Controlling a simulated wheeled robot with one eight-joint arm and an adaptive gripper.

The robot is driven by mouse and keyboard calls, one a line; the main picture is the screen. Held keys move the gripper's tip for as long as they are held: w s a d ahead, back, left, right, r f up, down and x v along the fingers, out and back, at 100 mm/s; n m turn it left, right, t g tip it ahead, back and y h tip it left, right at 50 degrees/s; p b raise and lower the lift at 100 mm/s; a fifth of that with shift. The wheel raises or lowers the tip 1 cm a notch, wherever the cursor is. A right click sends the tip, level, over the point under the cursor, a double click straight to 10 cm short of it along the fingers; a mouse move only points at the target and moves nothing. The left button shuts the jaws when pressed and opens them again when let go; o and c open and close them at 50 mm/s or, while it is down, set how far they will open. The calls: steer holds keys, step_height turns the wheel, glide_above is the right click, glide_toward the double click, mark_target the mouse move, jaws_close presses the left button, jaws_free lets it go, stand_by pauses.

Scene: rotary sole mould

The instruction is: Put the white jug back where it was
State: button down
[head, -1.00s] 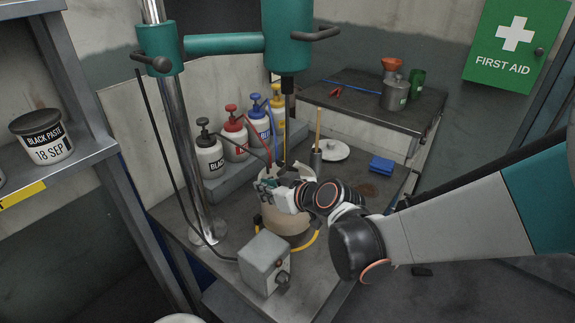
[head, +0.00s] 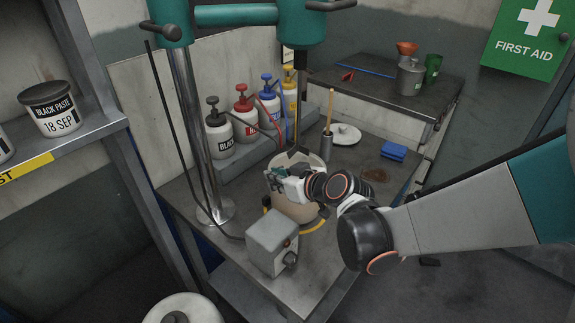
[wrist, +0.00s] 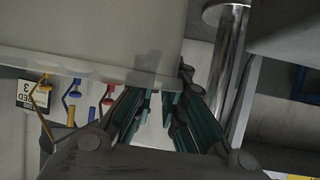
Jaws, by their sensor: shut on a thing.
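The white jug (head: 315,160) is at the mixing stand, at the top of a beige pot (head: 298,211); my arm partly hides both. My gripper (head: 276,180) is shut at the jug's near left side. I cannot tell whether the jug stands in the pot or hangs just above it. In the wrist view a large pale wall with a straight rim, likely the jug (wrist: 90,35), fills the upper left. My gripper's fingers (wrist: 155,97) close on a pale piece beside that rim.
The mixer column (head: 197,150) stands left of the pot, with a grey control box (head: 270,243) in front. Several pump bottles (head: 245,122) line the ledge behind. A white lid (head: 344,134) and blue cloth (head: 394,151) lie right. A round white container (head: 185,308) shows at the bottom edge.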

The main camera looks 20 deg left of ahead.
steer(key=shift+f+b, duration=0.35)
steer(key=shift+f, duration=0.1)
steer(key=c, duration=1.6)
jaws_free()
steer(key=shift+o, duration=0.2)
